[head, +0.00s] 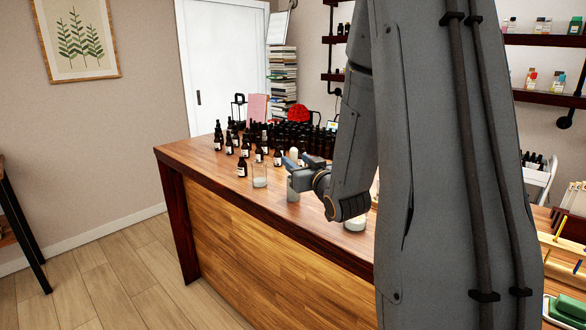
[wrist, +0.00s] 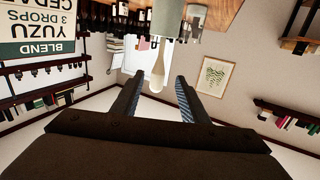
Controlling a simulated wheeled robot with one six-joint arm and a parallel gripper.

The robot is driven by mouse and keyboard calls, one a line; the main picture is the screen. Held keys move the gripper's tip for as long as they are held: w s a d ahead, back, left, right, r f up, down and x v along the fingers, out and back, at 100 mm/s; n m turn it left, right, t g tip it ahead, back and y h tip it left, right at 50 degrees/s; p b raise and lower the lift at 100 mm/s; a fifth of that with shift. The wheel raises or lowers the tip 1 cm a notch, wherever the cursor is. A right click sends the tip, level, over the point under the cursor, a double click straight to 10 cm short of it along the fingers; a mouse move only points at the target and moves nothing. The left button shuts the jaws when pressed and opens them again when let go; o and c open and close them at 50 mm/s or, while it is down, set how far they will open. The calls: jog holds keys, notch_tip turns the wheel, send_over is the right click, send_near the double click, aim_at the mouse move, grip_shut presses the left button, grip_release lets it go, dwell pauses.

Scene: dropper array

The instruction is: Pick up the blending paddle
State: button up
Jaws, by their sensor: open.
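The blending paddle (wrist: 157,72) is a pale, rounded wooden piece in the wrist view, which is upside down. It sticks out of a grey-green cup (wrist: 190,22), and its lower part is hidden in the cup. My gripper (wrist: 159,84) is open, with one dark ribbed finger on each side of the paddle's end as seen in the picture. I see no contact. In the head view my gripper (head: 296,168) is over the counter at a grey cup (head: 293,190), with the pale paddle tip (head: 294,154) just above it.
A clear glass beaker (head: 259,177) stands left of the cup on the wooden counter (head: 200,151). Many dark bottles (head: 300,135) crowd behind. A white round item (head: 355,223) sits to the right, partly behind my arm. A recipe sign (wrist: 42,28) shows in the wrist view.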

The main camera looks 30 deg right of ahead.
jog(key=shift+w+d+r, duration=0.15)
jog(key=shift+w+r, duration=0.15)
jog(key=shift+w, duration=0.05)
jog(key=w+p, duration=0.2)
jog(key=w, duration=0.5)
jog(key=shift+d+p, duration=0.4)
jog(key=shift+c, duration=0.4)
jog(key=shift+r, duration=0.1)
grip_shut()
